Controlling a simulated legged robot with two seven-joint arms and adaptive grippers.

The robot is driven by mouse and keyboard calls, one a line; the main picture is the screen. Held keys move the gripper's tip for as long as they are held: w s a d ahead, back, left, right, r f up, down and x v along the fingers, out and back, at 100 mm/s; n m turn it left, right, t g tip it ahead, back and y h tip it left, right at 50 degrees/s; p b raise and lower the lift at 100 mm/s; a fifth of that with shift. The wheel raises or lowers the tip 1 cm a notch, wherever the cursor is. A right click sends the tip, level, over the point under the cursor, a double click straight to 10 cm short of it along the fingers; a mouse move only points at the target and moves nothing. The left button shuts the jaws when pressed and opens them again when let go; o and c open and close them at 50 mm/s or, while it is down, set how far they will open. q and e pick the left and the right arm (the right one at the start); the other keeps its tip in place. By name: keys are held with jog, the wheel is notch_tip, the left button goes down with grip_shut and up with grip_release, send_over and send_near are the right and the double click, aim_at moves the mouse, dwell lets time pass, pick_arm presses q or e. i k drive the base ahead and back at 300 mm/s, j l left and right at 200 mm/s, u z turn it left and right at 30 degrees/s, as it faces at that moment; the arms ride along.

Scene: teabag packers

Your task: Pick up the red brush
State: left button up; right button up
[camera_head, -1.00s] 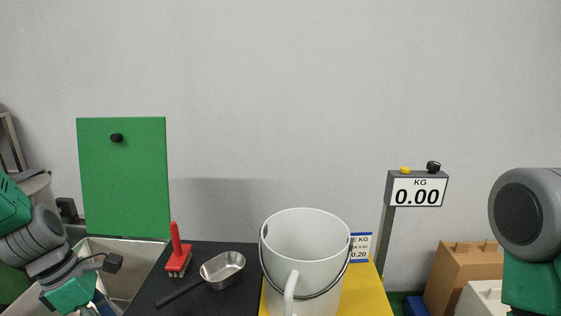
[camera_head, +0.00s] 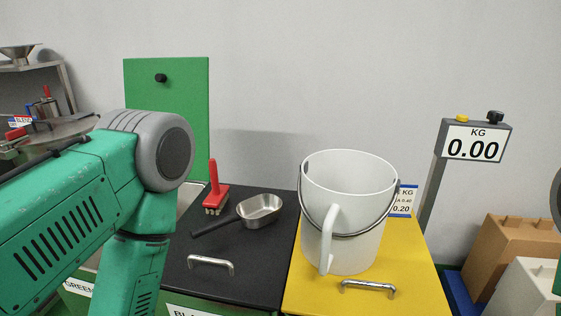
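The red brush (camera_head: 215,190) stands on the black bin lid (camera_head: 260,272), its red handle pointing up and its pale bristles down. It is near the lid's back left corner. My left arm reaches in from the left, and its green and grey links fill the left side of the view. Its elbow is in front and to the left of the brush, with a narrow gap between them in the picture. The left gripper is out of view below the picture. My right gripper is also out of view; only a sliver of my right arm shows at the right edge.
A metal scoop (camera_head: 259,209) with a dark handle lies right of the brush. A white bucket (camera_head: 349,236) stands on the yellow lid (camera_head: 419,280). A green raised lid (camera_head: 183,92) stands behind the brush. A scale display (camera_head: 474,142) reads 0.00.

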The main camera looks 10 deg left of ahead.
aim_at(216, 199)
jog(key=u, duration=1)
jog(key=i+j, duration=0.15)
jog(key=j, duration=0.25)
jog(key=i+j, duration=0.15)
jog(key=j, duration=0.25)
jog(key=i+j, duration=0.15)
jog(key=j, duration=0.2)
